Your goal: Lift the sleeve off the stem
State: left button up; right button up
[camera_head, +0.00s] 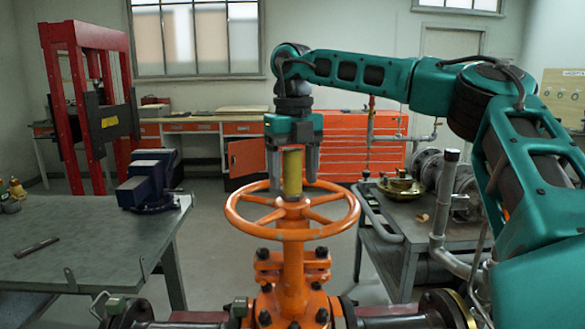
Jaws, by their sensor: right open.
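An orange gate valve stands upright in the front centre, with its handwheel (333,226) on top. A yellow-brass sleeve (292,172) stands upright over the stem at the wheel's hub. The stem itself is hidden by the sleeve. My right gripper (292,182) points straight down above the wheel, with one finger on each side of the sleeve. The fingers are open, and the sleeve shows between them. Whether a finger touches the sleeve cannot be told. My left gripper is not in view.
A grey metal table (90,245) on the left carries a blue vise (148,185) and a dark bar (37,247). A cart (405,232) with brass and steel parts stands at the right. A red press (90,105) and orange cabinets (355,145) stand behind.

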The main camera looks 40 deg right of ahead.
jog(key=c, duration=1.1)
jog(key=shift+r, duration=0.15)
notch_tip(320, 180, up, 10)
jog(key=shift+f, duration=0.1)
